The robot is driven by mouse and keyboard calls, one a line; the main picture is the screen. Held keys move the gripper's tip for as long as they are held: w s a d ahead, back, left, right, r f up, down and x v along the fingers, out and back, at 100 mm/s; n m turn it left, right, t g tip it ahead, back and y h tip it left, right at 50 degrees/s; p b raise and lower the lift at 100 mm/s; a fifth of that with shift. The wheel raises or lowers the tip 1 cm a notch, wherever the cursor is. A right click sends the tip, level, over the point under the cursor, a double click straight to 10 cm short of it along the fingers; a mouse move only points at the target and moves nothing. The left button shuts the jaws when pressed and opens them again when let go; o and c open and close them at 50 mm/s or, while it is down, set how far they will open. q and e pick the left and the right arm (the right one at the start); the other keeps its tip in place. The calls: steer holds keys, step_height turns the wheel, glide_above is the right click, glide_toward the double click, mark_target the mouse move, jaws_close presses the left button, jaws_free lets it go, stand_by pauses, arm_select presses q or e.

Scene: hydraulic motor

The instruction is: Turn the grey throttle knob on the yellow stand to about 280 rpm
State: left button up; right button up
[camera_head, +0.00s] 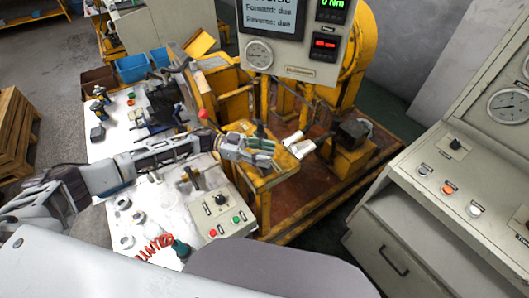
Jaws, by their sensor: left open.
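The yellow stand (265,185) is in the middle of the head view. My left arm reaches in from the left over the white bench, and my left gripper (298,144) is over the stand's top, its pale fingers open and pointing right. I cannot clearly make out the grey throttle knob; the gripper may hide it. I cannot tell whether the fingers touch anything. The red digital readout (325,43) on the panel above is too small to read. My right gripper is not in view.
A display panel with a round gauge (259,54) hangs above the stand. A control box (222,207) stands on the white bench (108,150) among fittings. A lever with a red ball (204,115) is behind my arm. A grey console (440,190) is at right.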

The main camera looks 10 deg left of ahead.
arm_select(q)
steer(key=shift+c, duration=0.5)
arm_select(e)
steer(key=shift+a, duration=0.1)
arm_select(q)
jaws_close()
steer(key=shift+m+g+b, duration=0.7)
steer(key=shift+g+b, duration=0.05)
steer(key=shift+g, duration=0.35)
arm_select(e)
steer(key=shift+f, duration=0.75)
arm_select(q)
steer(key=shift+o, duration=0.5)
jaws_free()
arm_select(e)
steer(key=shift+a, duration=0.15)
arm_select(q)
steer(key=shift+a, duration=0.1)
